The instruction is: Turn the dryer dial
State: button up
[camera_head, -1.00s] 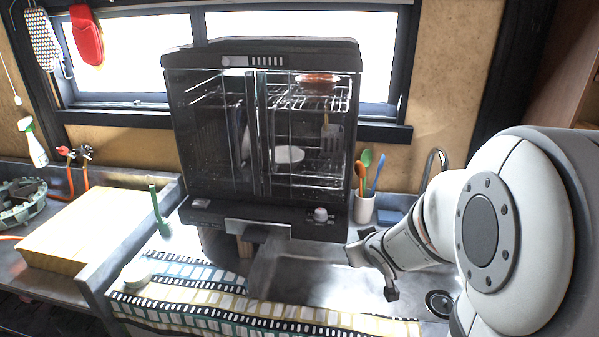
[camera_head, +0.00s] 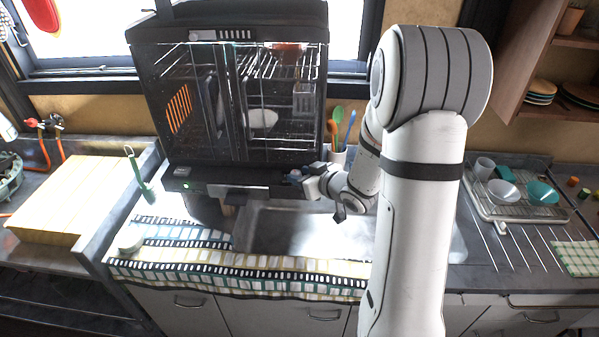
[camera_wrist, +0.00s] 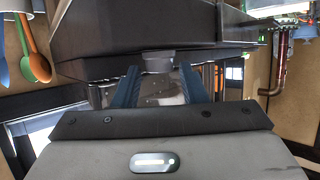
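The dryer (camera_head: 240,90) is a dark glass-fronted cabinet on the counter below the window. An orange glowing grille shows inside at its left, and a small green light is lit on the lower front strip. My gripper (camera_head: 297,178) is at the right part of that strip, where its fingers mostly hide the dial in the head view. In the wrist view the grey dial (camera_wrist: 158,62) is just ahead of and between the blue fingertips of my gripper (camera_wrist: 158,72). The fingers are apart, with a narrow gap visible on each side of the dial.
A cup of utensils (camera_head: 340,154) stands right of the dryer, close to my arm. The sink (camera_head: 290,230) lies below, with a patterned towel (camera_head: 240,272) along the front. A dish rack (camera_head: 515,200) is at the right. A yellow board (camera_head: 70,198) lies at the left.

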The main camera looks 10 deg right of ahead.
jog(key=shift+w+a+f, duration=0.3)
jog(key=shift+w, duration=0.3)
jog(key=shift+c, duration=0.6)
jog(key=c, duration=0.6)
jog(key=shift+o, duration=0.2)
dwell(0.8)
jog(key=o, duration=0.7)
jog(key=shift+s+r+b, duration=0.1)
jog(key=shift+b, duration=0.2)
